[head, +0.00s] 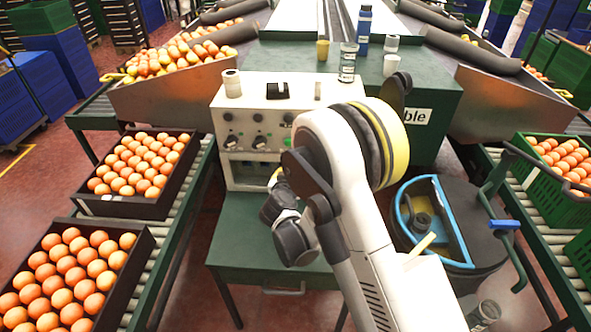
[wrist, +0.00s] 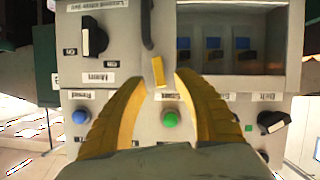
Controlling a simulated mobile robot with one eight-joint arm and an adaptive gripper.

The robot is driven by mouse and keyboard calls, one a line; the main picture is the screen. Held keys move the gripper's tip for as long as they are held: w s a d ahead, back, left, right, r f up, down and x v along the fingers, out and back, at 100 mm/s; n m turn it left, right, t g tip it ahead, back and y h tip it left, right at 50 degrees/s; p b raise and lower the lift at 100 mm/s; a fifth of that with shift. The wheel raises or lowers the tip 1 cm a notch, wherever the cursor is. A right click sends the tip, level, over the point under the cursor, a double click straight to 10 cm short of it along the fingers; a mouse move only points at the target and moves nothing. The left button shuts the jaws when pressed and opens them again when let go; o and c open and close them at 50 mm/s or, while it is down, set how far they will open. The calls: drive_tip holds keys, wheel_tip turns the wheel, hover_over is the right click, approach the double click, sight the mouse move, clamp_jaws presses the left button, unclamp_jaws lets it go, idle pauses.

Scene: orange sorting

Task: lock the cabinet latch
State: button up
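The white control cabinet (head: 262,100) stands on a green table, with knobs and a green button on its front. In the wrist view its front panel (wrist: 122,40) fills the picture, with upside-down labels and a window (wrist: 225,45) showing blue switches inside. A small yellow latch tab (wrist: 158,72) sits beside the window's edge, slightly tilted. My gripper (wrist: 160,77) is open, its yellow fingers on either side of the tab with visible gaps. In the head view, my gripper (head: 277,179) is mostly hidden behind my arm, and the tab cannot be made out.
A green button (wrist: 171,119) lies between my fingers, with a blue button (wrist: 81,116) and black knob (wrist: 272,122) to the sides. Bottles and cups, including a blue bottle (head: 364,30), stand behind the cabinet. Orange crates (head: 140,205) flank it; a dark bin (head: 432,180) stands right.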

drive_tip(key=b+x, duration=0.1)
drive_tip(key=x, duration=0.3)
drive_tip(key=shift+w, duration=0.1)
clamp_jaws()
